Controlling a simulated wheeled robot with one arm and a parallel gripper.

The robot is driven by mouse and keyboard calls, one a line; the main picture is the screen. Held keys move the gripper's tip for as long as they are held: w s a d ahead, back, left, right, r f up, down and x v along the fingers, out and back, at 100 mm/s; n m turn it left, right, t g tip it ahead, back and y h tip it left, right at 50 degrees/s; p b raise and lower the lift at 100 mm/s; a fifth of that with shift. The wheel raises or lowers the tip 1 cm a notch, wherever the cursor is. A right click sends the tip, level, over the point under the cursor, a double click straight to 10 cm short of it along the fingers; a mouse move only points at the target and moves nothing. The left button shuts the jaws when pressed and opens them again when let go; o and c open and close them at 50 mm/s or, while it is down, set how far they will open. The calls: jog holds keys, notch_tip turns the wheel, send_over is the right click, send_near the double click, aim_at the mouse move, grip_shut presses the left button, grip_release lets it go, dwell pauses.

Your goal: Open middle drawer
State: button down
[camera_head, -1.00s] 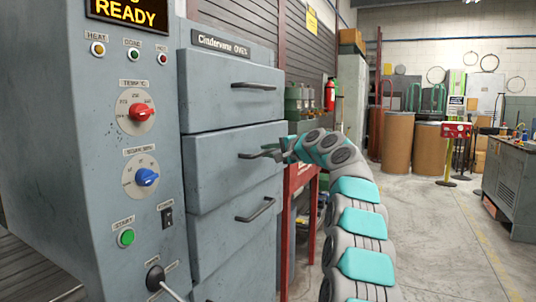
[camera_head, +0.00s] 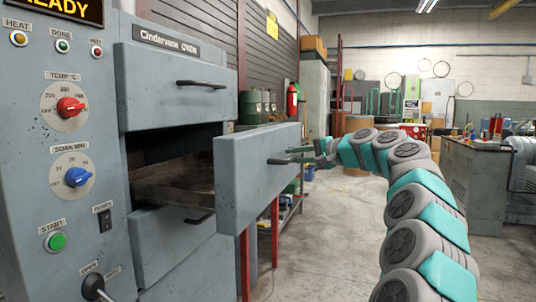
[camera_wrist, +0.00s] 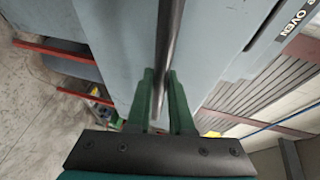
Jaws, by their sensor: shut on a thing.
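The grey oven has three drawers, one above another. The middle drawer (camera_head: 256,178) stands pulled far out, its front well clear of the oven body, with a dark tray interior (camera_head: 175,183) showing behind it. My gripper (camera_head: 322,153) is at the middle drawer's bar handle (camera_head: 290,160). In the wrist view my gripper's green fingers (camera_wrist: 162,98) are closed on either side of the dark handle bar (camera_wrist: 168,45). The top drawer (camera_head: 175,85) and the bottom drawer (camera_head: 170,245) are shut.
The control panel (camera_head: 65,150) with knobs and a green start button is at the left. A red-legged bench (camera_head: 275,225) stands behind the drawer. A workbench (camera_head: 470,175) is at the right. The floor (camera_head: 330,235) between is clear.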

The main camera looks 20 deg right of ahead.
jog(key=shift+s+d+f, duration=0.1)
jog(key=shift+s+d, duration=0.65)
jog(key=shift+d, duration=0.3)
jog(key=shift+s+d+f, duration=0.1)
jog(key=shift+s+d, duration=0.65)
jog(key=shift+d, duration=0.25)
jog(key=c, duration=0.8)
grip_release()
jog(key=shift+r, duration=0.15)
jog(key=v, duration=0.7)
jog(key=shift+s+d, duration=0.2)
jog(key=shift+s, duration=0.1)
jog(key=shift+s, duration=0.1)
